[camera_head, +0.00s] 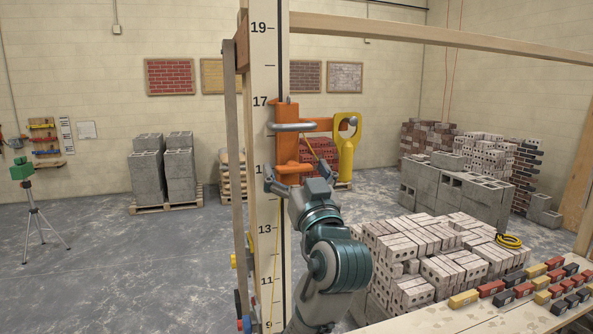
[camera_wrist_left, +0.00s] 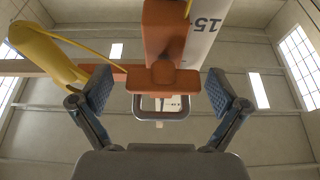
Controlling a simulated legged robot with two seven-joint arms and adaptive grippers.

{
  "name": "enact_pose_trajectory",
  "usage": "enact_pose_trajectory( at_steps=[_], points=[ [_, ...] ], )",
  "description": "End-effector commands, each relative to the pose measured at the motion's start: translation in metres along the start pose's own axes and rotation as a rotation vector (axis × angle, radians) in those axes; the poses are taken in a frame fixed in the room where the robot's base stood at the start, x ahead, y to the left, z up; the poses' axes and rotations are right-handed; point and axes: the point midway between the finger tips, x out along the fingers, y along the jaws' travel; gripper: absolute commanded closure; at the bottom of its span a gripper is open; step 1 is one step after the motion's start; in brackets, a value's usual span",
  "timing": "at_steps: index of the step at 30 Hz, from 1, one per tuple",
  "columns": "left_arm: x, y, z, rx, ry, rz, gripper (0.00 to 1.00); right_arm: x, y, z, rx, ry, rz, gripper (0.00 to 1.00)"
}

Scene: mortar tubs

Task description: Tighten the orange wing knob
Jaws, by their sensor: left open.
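The orange wing knob (camera_head: 291,168) is at the bottom of an orange bracket (camera_head: 287,128) on a tall numbered post (camera_head: 265,215). In the left wrist view the knob (camera_wrist_left: 164,80) is a wide orange piece below the bracket. My left gripper (camera_head: 297,179) is just under the knob in the head view, fingers pointing up. In the wrist view its open fingers (camera_wrist_left: 159,92) stand on either side of the knob, with a gap visible at each side. My right gripper is not in view.
A metal handle (camera_head: 291,127) and a yellow hook-shaped piece (camera_head: 347,148) are on the bracket. A yellow line runs near it. A wooden beam (camera_head: 440,36) crosses above. Stacked bricks (camera_head: 430,248) and a bench with small blocks (camera_head: 500,300) stand at right.

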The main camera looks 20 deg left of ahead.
Motion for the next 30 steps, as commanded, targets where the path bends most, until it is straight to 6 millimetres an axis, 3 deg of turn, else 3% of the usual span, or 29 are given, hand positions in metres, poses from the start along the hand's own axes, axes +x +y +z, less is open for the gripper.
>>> enact_pose_trajectory(
  at_steps=[5, 15, 21, 30],
  points=[
    [-0.009, 0.001, 0.0, -0.002, 0.001, 0.003, 0.02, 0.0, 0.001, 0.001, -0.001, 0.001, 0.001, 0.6],
    [-0.081, 0.003, 0.001, -0.002, 0.001, 0.005, 0.02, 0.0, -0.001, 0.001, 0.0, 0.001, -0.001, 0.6],
    [-0.112, 0.003, 0.001, 0.0, 0.0, 0.003, 0.02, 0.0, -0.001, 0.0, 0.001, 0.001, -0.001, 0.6],
    [-0.12, 0.002, 0.002, 0.001, -0.001, 0.0, 0.02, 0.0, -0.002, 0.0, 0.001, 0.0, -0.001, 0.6]
  ],
)
